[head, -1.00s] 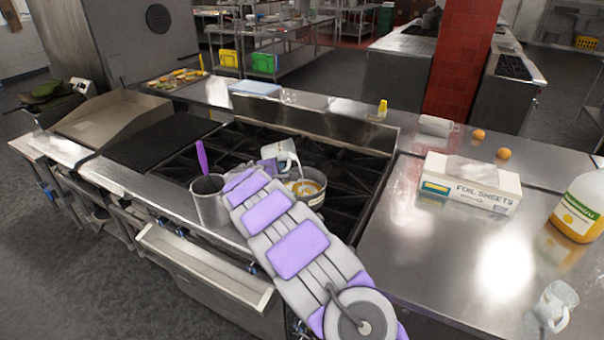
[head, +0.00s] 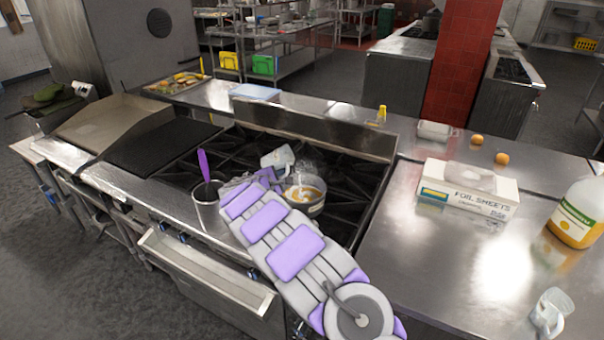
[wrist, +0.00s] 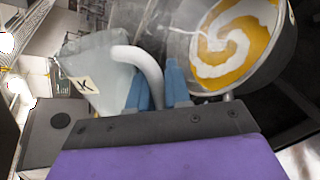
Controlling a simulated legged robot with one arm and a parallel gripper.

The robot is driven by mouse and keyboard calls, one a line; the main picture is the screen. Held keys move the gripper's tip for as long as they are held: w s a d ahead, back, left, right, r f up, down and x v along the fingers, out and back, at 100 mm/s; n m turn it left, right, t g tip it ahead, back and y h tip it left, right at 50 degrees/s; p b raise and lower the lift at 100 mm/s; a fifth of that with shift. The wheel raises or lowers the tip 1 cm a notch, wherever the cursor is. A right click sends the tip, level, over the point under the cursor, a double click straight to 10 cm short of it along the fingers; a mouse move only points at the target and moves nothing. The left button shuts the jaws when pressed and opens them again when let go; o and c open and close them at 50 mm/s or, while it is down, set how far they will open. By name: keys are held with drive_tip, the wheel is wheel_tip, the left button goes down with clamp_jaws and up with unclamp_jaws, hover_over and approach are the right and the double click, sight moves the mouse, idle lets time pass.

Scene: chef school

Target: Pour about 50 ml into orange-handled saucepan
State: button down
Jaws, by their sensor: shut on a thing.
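My gripper (head: 267,178) is shut on the handle of a pale, see-through jug (head: 279,157) over the stove. In the wrist view, its blue fingers (wrist: 157,88) close around the jug's white handle, and the jug (wrist: 97,75) bears a small dark-marked label. The saucepan (head: 309,207) sits on the burners just right of the jug. In the wrist view, the saucepan (wrist: 284,55) holds a white and orange swirl. A thin pale streak shows near its edge; I cannot tell if it is a stream. No orange handle shows.
A tall metal pot (head: 207,212) with a purple-handled utensil (head: 203,165) stands left of my gripper. A foil sheets box (head: 468,190), a juice bottle (head: 578,215) and a clear jug (head: 552,312) stand on the right counter.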

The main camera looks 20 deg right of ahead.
sight(277, 166)
drive_tip(key=shift+s+r+n, duration=0.2)
drive_tip(key=shift+r+n, duration=0.05)
drive_tip(key=shift+n, duration=0.05)
drive_tip(key=shift+d+f+n+h, duration=0.15)
drive_tip(key=shift+f+n+h, duration=0.2)
drive_tip(key=shift+n+h, duration=0.35)
drive_tip(key=shift+p, duration=0.3)
idle(1.3)
drive_tip(key=shift+w+a+r+n+g+h+p, duration=0.1)
drive_tip(key=shift+w+a+r+n+h+p, duration=0.2)
drive_tip(key=shift+a+r+n+h, duration=0.5)
drive_tip(key=shift+w+a+r+n+g+h+p, duration=0.15)
drive_tip(key=shift+w+r+n+h+p, duration=0.3)
drive_tip(key=shift+n, duration=0.75)
drive_tip(key=shift+w+a+r+n+g+h+p, duration=0.15)
drive_tip(key=shift+a+r+n+h, duration=0.35)
drive_tip(key=shift+n+h, duration=0.4)
drive_tip(key=shift+d, duration=0.1)
